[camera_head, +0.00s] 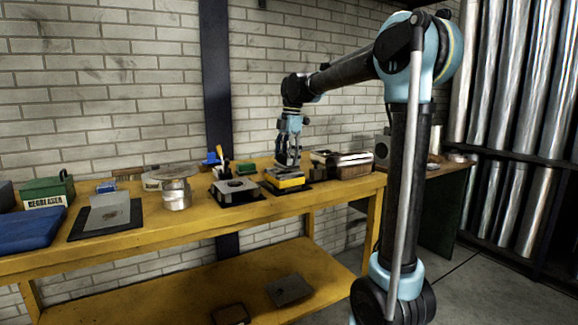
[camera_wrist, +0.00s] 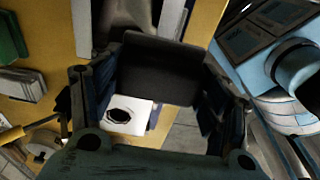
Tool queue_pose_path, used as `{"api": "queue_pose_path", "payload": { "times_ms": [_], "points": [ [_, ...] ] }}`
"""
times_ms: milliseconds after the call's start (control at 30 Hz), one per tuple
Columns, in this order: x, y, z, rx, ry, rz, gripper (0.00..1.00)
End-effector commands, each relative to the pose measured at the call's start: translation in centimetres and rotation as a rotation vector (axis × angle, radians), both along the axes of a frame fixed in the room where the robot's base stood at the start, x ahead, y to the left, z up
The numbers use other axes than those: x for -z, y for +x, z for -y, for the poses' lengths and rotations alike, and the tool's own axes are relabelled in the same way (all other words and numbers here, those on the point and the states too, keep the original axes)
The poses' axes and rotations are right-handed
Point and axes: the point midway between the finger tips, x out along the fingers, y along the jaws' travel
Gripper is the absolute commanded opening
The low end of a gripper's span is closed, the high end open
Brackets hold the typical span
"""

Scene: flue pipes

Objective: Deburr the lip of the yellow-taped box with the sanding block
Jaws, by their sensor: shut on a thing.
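The yellow-taped box (camera_head: 288,183) stands on a dark mat near the front edge of the yellow bench. My gripper (camera_head: 288,163) is directly above it, pointing down. In the wrist view my gripper (camera_wrist: 155,100) is shut on a dark, flat-faced block, the sanding block (camera_wrist: 157,72), which sits between the two fingers. From the head view the block is hard to make out, and I cannot tell whether it touches the box lip.
A grey box with a round hole (camera_head: 237,188) stands close on the left. Metal pieces (camera_head: 349,163) lie close on the right. Further left are a round tin (camera_head: 176,195), a metal sheet (camera_head: 108,212), a green degreaser box (camera_head: 48,191) and a blue cloth (camera_head: 32,230).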

Motion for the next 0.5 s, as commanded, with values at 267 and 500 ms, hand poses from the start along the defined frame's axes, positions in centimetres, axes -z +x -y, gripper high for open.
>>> {"api": "queue_pose_path", "payload": {
  "times_ms": [267,500],
  "points": [
    [-2.5,-0.1,-0.2,-0.002,0.0,0.0,0.47],
    [-4.6,0.0,-0.2,-0.002,0.0,0.0,0.47]
  ]
}}
